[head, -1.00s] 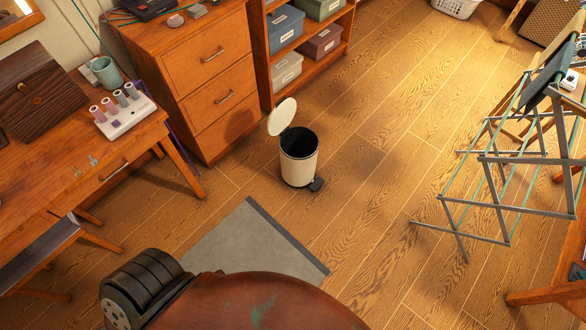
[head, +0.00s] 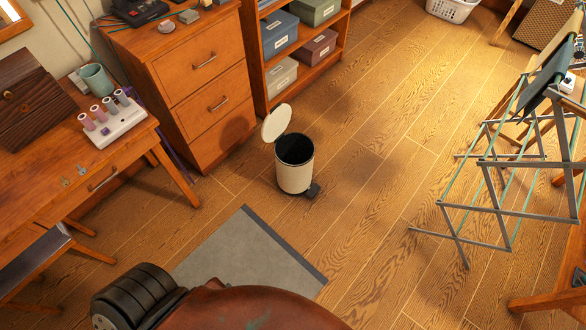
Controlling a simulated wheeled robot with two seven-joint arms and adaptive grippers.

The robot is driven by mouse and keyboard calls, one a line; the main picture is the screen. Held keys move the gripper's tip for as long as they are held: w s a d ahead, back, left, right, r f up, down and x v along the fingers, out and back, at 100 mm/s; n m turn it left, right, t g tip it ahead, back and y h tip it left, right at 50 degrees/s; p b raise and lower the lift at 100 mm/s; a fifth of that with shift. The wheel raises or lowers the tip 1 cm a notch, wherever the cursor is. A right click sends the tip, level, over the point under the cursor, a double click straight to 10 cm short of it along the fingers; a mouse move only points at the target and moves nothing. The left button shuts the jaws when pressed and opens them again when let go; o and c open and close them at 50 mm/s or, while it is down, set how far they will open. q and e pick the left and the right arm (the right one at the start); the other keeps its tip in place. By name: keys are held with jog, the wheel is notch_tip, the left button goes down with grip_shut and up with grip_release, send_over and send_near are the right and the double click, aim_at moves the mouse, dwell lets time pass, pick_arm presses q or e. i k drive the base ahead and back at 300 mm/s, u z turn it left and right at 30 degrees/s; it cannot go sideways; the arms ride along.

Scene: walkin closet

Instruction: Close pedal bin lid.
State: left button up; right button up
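A small cream pedal bin (head: 294,177) stands upright on the wooden floor in the middle of the head view. Its round cream lid (head: 276,123) is raised and tilted back to the upper left, so the dark inside shows. A black pedal (head: 313,190) sticks out at its lower right. Neither of my grippers shows in the head view.
A wooden drawer cabinet (head: 205,95) and a shelf unit with boxes stand behind the bin. A desk (head: 80,165) is at the left and a drying rack (head: 500,165) at the right. A grey mat (head: 245,262) lies in front. The floor right of the bin is clear.

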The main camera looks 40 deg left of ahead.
aim_at(277, 120)
jog(key=k, duration=1.05)
jog(key=i, duration=1.15)
jog(key=u, duration=1.35)
jog(key=i, duration=0.65)
jog(key=u, duration=0.75)
